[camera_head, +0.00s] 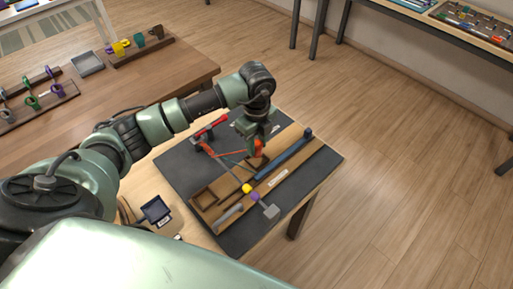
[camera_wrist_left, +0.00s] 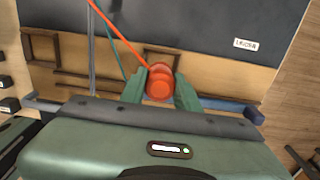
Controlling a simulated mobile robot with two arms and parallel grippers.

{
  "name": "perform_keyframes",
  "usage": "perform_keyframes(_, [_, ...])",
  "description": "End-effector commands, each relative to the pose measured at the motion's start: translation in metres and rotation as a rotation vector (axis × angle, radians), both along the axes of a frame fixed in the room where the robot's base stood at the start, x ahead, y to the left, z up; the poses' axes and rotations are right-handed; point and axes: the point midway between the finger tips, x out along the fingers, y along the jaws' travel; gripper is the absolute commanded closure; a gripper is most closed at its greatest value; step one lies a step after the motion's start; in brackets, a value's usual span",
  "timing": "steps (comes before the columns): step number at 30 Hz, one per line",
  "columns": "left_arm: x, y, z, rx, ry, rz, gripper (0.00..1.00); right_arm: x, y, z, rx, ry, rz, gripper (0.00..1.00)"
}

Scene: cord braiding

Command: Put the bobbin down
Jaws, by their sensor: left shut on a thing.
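An orange-red bobbin (camera_wrist_left: 160,84) sits between the two green fingers of my left gripper (camera_wrist_left: 160,92) in the left wrist view. The gripper is shut on it. In the head view the bobbin (camera_head: 259,146) shows just below my left gripper (camera_head: 257,139), over the wooden board (camera_head: 231,179). An orange cord (camera_wrist_left: 118,30) runs from the bobbin to the upper left. I cannot tell whether the bobbin touches the board. A yellow bobbin (camera_head: 246,188) and a purple bobbin (camera_head: 255,196) lie at the board's near part. My right gripper is not in view.
A blue bar (camera_head: 285,157) lies along the board. A red piece (camera_head: 210,127) stands at the dark mat's (camera_head: 181,163) far side. A grey block (camera_head: 271,211) lies beside the purple bobbin. A small dark tray (camera_head: 156,210) is at the left. The mat's right corner is clear.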

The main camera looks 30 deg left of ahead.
Motion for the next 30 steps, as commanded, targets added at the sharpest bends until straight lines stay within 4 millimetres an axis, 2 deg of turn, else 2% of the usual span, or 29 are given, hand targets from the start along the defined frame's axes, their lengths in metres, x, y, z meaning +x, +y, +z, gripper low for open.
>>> perform_keyframes(3, [-0.001, 0.0, -0.018, 0.001, 0.005, 0.001, 1.0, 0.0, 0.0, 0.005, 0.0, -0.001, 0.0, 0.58])
perform_keyframes(6, [0.0, 0.0, -0.028, 0.002, 0.003, 0.001, 1.0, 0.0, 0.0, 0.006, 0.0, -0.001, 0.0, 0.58])
perform_keyframes(22, [0.0, 0.0, -0.038, 0.001, 0.001, 0.0, 1.0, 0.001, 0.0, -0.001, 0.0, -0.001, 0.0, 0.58])
perform_keyframes(23, [0.0, 0.0, -0.036, 0.001, 0.001, 0.0, 0.61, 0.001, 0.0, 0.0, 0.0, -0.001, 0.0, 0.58])
perform_keyframes(24, [0.0, 0.0, -0.036, 0.001, 0.001, 0.0, 0.49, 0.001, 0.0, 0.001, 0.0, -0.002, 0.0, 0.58])
perform_keyframes(30, [0.0, 0.0, -0.036, 0.0, 0.001, 0.0, 0.47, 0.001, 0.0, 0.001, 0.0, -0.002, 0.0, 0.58])
